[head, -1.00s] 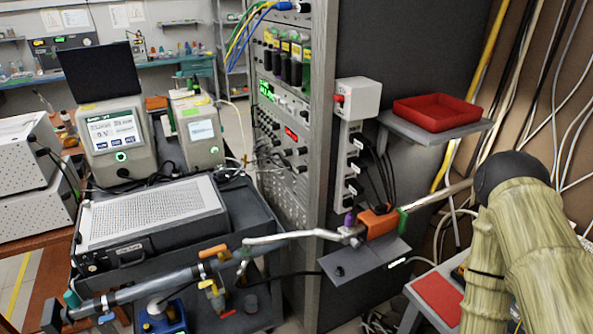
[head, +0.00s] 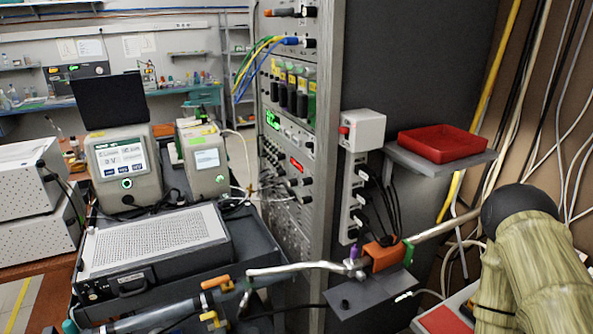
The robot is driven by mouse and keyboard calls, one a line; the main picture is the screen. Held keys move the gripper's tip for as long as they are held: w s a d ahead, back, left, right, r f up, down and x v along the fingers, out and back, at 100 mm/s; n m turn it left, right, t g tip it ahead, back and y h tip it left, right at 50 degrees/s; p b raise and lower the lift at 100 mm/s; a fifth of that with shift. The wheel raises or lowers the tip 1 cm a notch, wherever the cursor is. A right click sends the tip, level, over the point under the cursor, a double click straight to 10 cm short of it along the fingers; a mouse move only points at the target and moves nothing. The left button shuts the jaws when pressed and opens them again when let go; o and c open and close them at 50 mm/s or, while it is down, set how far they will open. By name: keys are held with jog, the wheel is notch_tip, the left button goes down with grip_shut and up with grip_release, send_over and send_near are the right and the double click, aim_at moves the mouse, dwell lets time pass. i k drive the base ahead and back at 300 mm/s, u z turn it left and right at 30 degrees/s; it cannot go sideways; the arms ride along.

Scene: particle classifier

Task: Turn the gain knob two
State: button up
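The tall instrument rack (head: 288,140) stands in the middle, its front panels seen at a steep angle. Several black upright cylinders (head: 291,98) sit in a row below yellow labels on an upper panel. Small dark knobs (head: 293,182) show beside a red display (head: 296,164) lower down. More small knobs or connectors line the panels. I cannot tell which one is gain knob two, as the labels are too small to read. My gripper is not in view.
A trolley with a perforated-top instrument (head: 150,242) and a metal tube line (head: 290,268) stand in front of the rack. A red tray (head: 440,143) sits on a side shelf. A large beige-green ribbed body (head: 540,255) with a black ball fills the right.

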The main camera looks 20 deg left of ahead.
aim_at(306, 199)
jog(key=k, duration=0.5)
jog(key=u, duration=2.05)
jog(key=i, duration=1.3)
jog(key=z, duration=2.15)
jog(key=k, duration=0.65)
